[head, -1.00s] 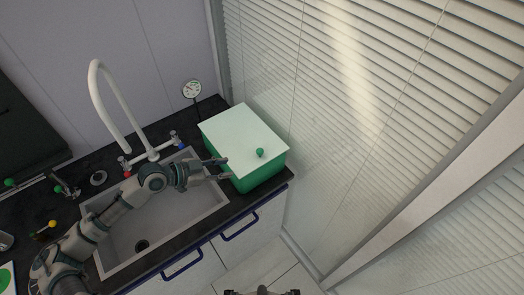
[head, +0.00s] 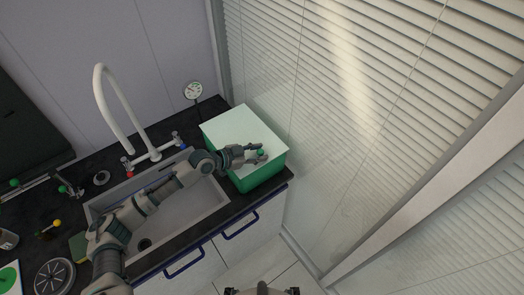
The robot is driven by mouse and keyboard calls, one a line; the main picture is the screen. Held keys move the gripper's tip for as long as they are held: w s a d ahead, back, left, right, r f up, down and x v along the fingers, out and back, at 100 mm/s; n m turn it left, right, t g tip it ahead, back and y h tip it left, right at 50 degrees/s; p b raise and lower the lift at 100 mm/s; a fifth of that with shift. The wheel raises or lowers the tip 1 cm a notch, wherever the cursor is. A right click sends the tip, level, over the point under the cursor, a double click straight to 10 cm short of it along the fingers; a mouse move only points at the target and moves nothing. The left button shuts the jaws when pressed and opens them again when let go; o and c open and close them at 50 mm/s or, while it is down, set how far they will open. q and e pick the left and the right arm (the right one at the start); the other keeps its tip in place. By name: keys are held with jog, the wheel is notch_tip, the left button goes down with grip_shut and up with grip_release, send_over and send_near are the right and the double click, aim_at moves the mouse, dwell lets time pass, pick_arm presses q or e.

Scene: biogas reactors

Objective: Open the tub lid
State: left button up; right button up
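The green tub (head: 262,174) stands on the dark counter to the right of the sink. Its pale lid (head: 238,126) lies flat on top and covers it. A small green knob (head: 261,153) sits on the lid near its front right. My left gripper (head: 261,153) reaches over the lid from the left, with its fingers spread on either side of the knob. The fingers look open; whether they touch the knob is too small to tell.
The sink (head: 185,210) with a tall white faucet (head: 117,105) lies left of the tub. A round gauge (head: 193,90) stands behind. A glass wall with blinds (head: 340,120) rises close on the tub's right. Cabinet handles (head: 240,226) stick out in front.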

pick_arm(q)
jog(key=shift+w+d+f, duration=0.2)
jog(key=shift+w+f, duration=0.1)
jog(key=shift+w, duration=0.05)
pick_arm(e)
jog(key=shift+a+r, duration=0.15)
jog(key=shift+a, duration=0.15)
pick_arm(q)
jog(key=shift+d, duration=0.3)
grip_shut()
jog(key=shift+r, duration=0.1)
pick_arm(e)
jog(key=shift+d, duration=0.15)
pick_arm(q)
jog(key=shift+r, duration=0.1)
